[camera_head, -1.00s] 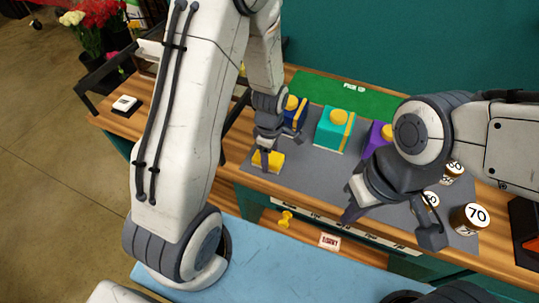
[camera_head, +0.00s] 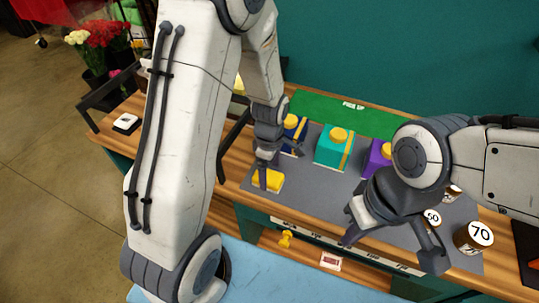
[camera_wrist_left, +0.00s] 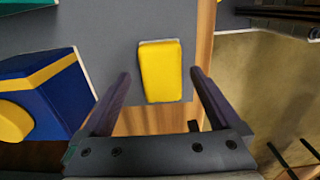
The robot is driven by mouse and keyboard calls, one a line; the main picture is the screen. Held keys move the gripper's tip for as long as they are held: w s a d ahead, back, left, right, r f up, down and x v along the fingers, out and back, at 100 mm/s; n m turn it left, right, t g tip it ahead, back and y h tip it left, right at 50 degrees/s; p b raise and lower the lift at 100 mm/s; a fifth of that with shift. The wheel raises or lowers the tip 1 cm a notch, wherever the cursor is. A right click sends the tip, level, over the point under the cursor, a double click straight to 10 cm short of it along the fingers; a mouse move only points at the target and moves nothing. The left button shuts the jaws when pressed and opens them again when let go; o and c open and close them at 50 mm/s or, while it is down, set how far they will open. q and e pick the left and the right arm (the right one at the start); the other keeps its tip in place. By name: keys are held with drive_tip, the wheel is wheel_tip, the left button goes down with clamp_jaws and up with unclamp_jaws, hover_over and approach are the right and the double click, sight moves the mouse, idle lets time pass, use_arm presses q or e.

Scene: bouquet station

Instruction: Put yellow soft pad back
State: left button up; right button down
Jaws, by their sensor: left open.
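The yellow soft pad (camera_head: 268,181) lies flat on the grey mat (camera_head: 330,190) near the table's front left edge. In the left wrist view the yellow pad (camera_wrist_left: 161,71) lies ahead of and between my open left fingers. My left gripper (camera_head: 267,172) is above the pad in the head view, and its fingers (camera_wrist_left: 160,95) hold nothing. My right gripper (camera_head: 392,240) is over the front right of the mat with its fingers spread apart and nothing seen between them.
A blue box (camera_head: 294,135), a teal box (camera_head: 334,150) and a purple box (camera_head: 376,158) with yellow knobs stand behind. A green pick-up mat (camera_head: 345,112) lies at the back.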

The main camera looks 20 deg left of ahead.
sight(270, 176)
use_arm(q)
wheel_tip(270, 176, up, 9)
drive_tip(key=s+d+r+m, duration=0.3)
drive_tip(key=s+d+m, duration=0.3)
drive_tip(key=s+m, duration=0.3)
drive_tip(key=s+d+r+m+h, duration=0.1)
drive_tip(key=s+d+r+m, duration=0.2)
drive_tip(key=m, duration=1.3)
drive_tip(key=shift+s+d+b, duration=0.4)
drive_tip(key=shift+s+d, duration=1.15)
drive_tip(key=shift+s, duration=1.5)
